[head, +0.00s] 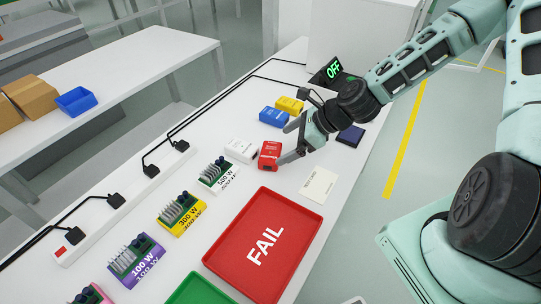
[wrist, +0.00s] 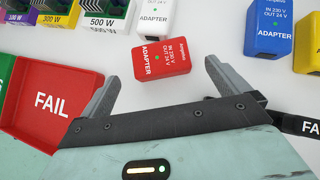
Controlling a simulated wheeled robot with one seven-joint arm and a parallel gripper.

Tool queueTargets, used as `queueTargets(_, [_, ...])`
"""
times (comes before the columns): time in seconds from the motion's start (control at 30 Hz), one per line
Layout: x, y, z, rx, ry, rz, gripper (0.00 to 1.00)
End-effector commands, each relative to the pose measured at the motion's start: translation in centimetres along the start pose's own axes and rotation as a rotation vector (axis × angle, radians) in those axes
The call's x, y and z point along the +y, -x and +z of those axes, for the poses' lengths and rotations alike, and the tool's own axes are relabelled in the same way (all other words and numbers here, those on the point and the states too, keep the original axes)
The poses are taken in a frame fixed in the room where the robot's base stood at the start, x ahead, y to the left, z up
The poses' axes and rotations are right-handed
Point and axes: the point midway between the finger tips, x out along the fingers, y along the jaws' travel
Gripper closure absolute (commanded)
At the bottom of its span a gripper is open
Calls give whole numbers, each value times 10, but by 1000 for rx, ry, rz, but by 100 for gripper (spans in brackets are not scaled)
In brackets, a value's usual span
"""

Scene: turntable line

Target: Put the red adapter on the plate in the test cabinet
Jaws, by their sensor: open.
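The red adapter (head: 270,155) lies on the white table beside the white adapter (head: 241,149). My gripper (head: 288,143) is open and empty, low over the table at the red adapter. In the wrist view the red adapter (wrist: 166,60) lies tilted just ahead of and partly between the open fingertips (wrist: 163,77); I cannot tell whether either finger touches it.
Blue (head: 273,117) and yellow (head: 290,104) adapters lie behind my gripper. A white card (head: 319,185) and red FAIL tray (head: 264,242) lie nearer. Several labelled boards, including 500 W (head: 219,174), line the left side.

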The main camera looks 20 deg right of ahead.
Motion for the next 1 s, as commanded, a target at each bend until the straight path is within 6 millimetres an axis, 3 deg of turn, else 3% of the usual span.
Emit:
queueTargets(0.27, [0, -21, 1, 0, 1, 1, 0])
queueTargets(0.6, [0, -65, 1, 1, 1, 1, 0])
queueTargets(0.87, [0, -68, 1, 1, 1, -1, 0])
queueTargets(1.0, [0, -68, 1, 1, 1, -1, 33])
